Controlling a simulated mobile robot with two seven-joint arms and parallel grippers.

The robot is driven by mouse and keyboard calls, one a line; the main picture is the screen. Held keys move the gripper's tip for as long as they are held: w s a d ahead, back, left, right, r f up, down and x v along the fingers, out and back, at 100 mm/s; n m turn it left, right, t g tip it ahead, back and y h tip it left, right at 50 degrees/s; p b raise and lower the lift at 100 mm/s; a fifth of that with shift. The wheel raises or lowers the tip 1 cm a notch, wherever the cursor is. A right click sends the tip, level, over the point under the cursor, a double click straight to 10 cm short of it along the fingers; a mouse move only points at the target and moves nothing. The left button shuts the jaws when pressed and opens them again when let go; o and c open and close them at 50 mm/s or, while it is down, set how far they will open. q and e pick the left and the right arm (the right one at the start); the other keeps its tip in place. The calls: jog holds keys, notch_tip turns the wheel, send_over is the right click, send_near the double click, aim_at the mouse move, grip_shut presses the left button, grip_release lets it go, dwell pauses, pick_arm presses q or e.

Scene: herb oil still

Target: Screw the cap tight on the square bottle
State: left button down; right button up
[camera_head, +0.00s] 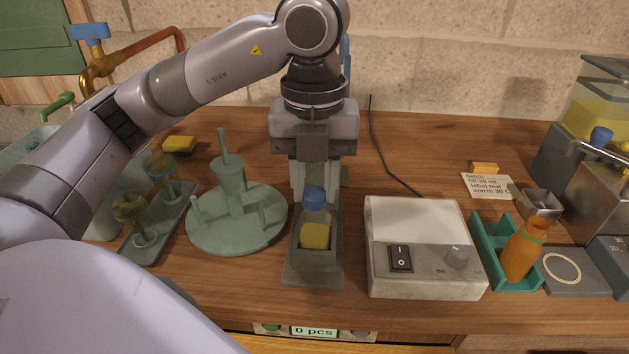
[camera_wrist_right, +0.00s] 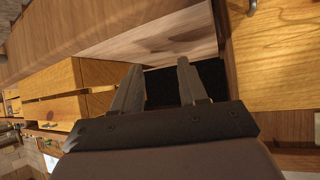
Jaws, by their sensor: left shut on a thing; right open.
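The square bottle (camera_head: 315,237), with yellow contents, stands in a grey holder (camera_head: 312,276) in the middle of the bench. The blue cap (camera_head: 314,198) sits above it, in line with the bottle. I cannot tell from this angle whether the cap touches the bottle's neck. My left gripper (camera_head: 315,192) points down over the holder and is shut on the cap, with a finger on each side. My right gripper (camera_wrist_right: 159,68) shows in the right wrist view. Its two fingers are apart with nothing between them.
A green pegged turntable (camera_head: 237,230) and a grey rack (camera_head: 155,228) stand to the left. A white switch box (camera_head: 415,215) stands close on the right, then a teal tray (camera_head: 490,243) with an orange bottle (camera_head: 523,248). Wooden drawers (camera_wrist_right: 53,92) surround my right gripper.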

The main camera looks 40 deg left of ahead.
pick_arm(q)
jog(key=shift+s+f+m, duration=0.1)
jog(key=shift+f+m, duration=0.05)
jog(key=shift+m, duration=0.55)
pick_arm(e)
jog(key=shift+f, duration=0.15)
pick_arm(q)
jog(key=m, duration=0.3)
jog(key=shift+d, duration=0.1)
pick_arm(e)
jog(key=shift+f, duration=0.1)
pick_arm(q)
jog(key=m, duration=0.4)
jog(key=shift+m, duration=0.3)
pick_arm(e)
jog(key=shift+f, duration=0.15)
pick_arm(q)
jog(key=m, duration=0.4)
jog(key=shift+m, duration=0.3)
pick_arm(e)
jog(key=shift+f, duration=0.1)
pick_arm(q)
jog(key=m, duration=0.4)
jog(key=shift+m+b, duration=0.35)
jog(key=shift+m, duration=0.05)
jog(key=c, duration=0.7)
grip_release()
jog(key=shift+c, duration=0.2)
jog(key=shift+c, duration=0.3)
